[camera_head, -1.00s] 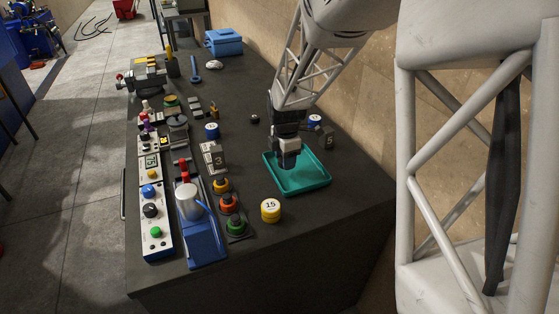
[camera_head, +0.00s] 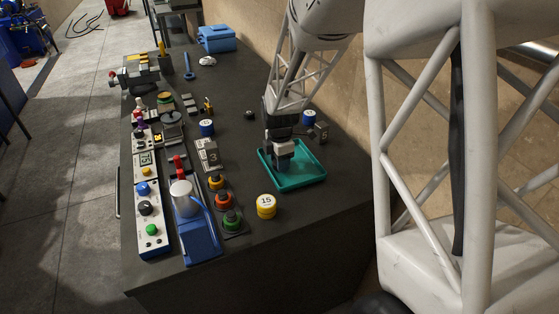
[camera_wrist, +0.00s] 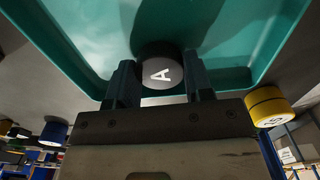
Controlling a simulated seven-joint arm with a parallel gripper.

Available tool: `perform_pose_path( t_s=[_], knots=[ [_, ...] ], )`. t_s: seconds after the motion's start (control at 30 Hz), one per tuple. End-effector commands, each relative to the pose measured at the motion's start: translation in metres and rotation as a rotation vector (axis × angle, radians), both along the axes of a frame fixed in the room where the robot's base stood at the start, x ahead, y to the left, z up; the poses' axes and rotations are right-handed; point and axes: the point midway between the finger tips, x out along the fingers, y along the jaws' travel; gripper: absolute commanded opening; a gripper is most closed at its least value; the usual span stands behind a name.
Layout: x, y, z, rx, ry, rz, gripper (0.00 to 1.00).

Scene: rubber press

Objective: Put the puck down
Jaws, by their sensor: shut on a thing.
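In the head view my gripper (camera_head: 283,168) is pointed down within the outline of the green tray (camera_head: 305,180). The tray's wall and floor (camera_wrist: 255,40) fill much of the wrist view. The puck is hidden behind the fingers in the head view. I cannot tell whether it touches the tray floor.
A yellow puck (camera_head: 266,206) marked 15 stands in front of the tray. A grey block (camera_head: 207,154) marked 3 and colored buttons (camera_head: 223,200) lie to the left. A blue puck (camera_head: 309,117) and dark block (camera_head: 321,132) stand behind the tray. A blue press (camera_head: 200,238) stands front left.

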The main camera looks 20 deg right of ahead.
Motion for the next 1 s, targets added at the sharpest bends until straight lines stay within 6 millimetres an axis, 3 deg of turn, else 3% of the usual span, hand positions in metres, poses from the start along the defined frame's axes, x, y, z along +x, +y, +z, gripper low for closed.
perform_pose_path(
  t_s=[0.4, 0.43, 0.57, 1.0],
  knots=[
    [-0.0002, 0.0000, -0.0033, 0.000, 0.001, 0.000, 0.24],
    [-0.0001, 0.0000, -0.0033, 0.000, 0.001, 0.000, 0.50],
    [-0.0001, 0.0000, -0.0030, 0.000, 0.000, 0.000, 0.70],
    [0.0001, 0.0000, 0.0009, 0.000, -0.001, 0.000, 0.73]
  ],
)
